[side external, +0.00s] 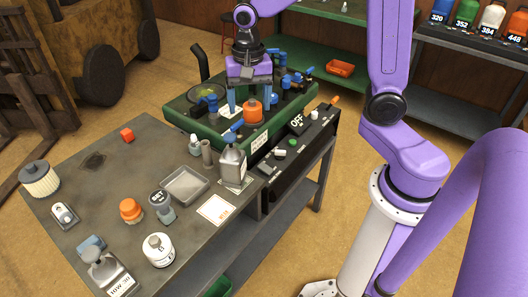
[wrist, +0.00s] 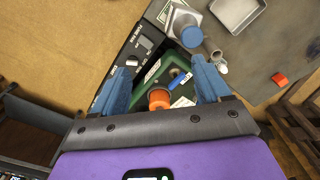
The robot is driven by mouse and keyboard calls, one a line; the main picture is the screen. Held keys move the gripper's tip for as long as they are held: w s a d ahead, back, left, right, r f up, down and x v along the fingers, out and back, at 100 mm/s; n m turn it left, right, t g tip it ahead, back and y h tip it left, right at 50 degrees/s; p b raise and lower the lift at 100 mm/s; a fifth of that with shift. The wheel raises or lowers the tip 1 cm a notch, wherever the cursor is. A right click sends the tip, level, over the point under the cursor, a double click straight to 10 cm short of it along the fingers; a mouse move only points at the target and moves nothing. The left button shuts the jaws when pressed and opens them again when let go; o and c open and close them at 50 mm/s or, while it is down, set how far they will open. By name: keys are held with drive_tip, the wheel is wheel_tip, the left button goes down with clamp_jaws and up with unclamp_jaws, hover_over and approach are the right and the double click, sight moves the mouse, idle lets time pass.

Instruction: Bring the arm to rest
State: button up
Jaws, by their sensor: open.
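My gripper (side external: 246,97) is open, its blue fingers pointing down over the green machine bed (side external: 180,112) at the back of the bench. An orange cap or knob (side external: 252,111) is at the fingertips in the side view. In the wrist view the same orange part (wrist: 159,98) lies between the two spread fingers (wrist: 160,90), with a gap on each side. Nothing is clearly held. Whether a finger touches the orange part cannot be told.
The grey workbench (side external: 85,190) carries a metal tray (side external: 184,186), a grey can (side external: 232,162), a white jar (side external: 158,249), an orange-capped jar (side external: 131,210) and a red block (side external: 127,135). A black control panel (side external: 300,140) borders the bed. Shelves (side external: 350,45) stand behind.

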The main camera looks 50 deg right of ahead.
drive_tip(key=s+n, duration=2.1)
drive_tip(key=s, duration=0.1)
drive_tip(key=shift+s+a, duration=0.3)
drive_tip(key=shift+a, duration=0.15)
drive_tip(key=shift+r, duration=0.1)
